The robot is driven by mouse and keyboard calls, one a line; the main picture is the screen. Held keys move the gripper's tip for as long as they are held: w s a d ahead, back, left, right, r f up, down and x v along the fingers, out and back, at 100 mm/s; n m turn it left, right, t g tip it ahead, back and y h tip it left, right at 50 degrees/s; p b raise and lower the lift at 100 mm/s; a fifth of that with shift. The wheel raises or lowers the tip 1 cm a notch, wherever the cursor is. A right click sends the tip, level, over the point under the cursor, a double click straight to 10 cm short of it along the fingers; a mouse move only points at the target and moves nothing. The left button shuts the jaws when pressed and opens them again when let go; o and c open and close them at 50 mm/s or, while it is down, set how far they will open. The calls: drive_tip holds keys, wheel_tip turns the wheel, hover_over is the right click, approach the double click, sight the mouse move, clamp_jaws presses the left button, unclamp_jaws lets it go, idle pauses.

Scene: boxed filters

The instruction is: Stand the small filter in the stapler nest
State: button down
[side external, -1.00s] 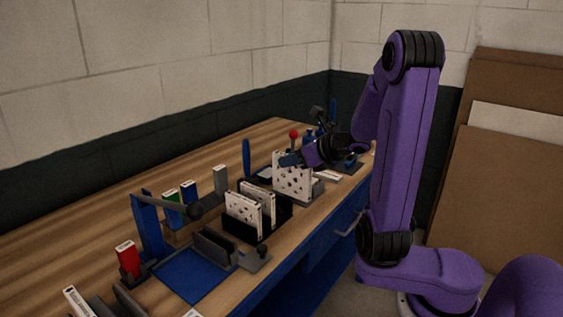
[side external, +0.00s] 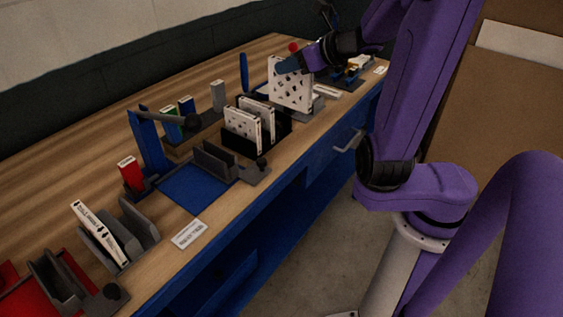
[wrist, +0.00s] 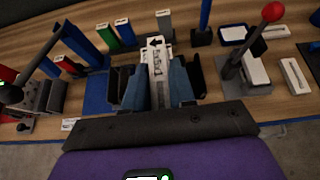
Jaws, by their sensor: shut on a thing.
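My gripper (side external: 290,66) is shut on a white filter (side external: 291,88) with dark spots and holds it upright by its top edge. In the wrist view the filter (wrist: 157,62) shows its narrow printed edge, with a black arrow, between the two blue-grey fingers (wrist: 161,88). Two more white spotted filters (side external: 243,131) stand in a black rack (side external: 238,147), nearer the side camera than the held one. A grey station with a red-knobbed lever (wrist: 271,14) is right of my fingers in the wrist view. I cannot tell which fixture is the stapler nest, nor whether the held filter touches anything below.
A blue lever post (side external: 149,143) with a blue pad (side external: 197,187) stands nearer the side camera. Red (side external: 130,174), green and grey upright boxes stand along the bench. Another white box (side external: 99,232) leans in a grey holder. The bench's back left is clear.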

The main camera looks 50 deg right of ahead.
drive_tip(key=w+a+r, duration=0.2)
drive_tip(key=a+r, duration=0.3)
drive_tip(key=a, duration=0.1)
drive_tip(key=s+a+n+g+y, duration=0.1)
drive_tip(key=s+a+n+y, duration=0.35)
drive_tip(key=a, duration=0.35)
drive_tip(key=w+a+f, duration=0.2)
drive_tip(key=w+f, duration=1)
drive_tip(key=w, duration=0.2)
drive_tip(key=shift+w+a+f, duration=0.15)
drive_tip(key=shift+f, duration=0.1)
drive_tip(key=shift+f, duration=0.1)
drive_tip(key=shift+f, duration=0.35)
drive_tip(key=shift+f, duration=0.15)
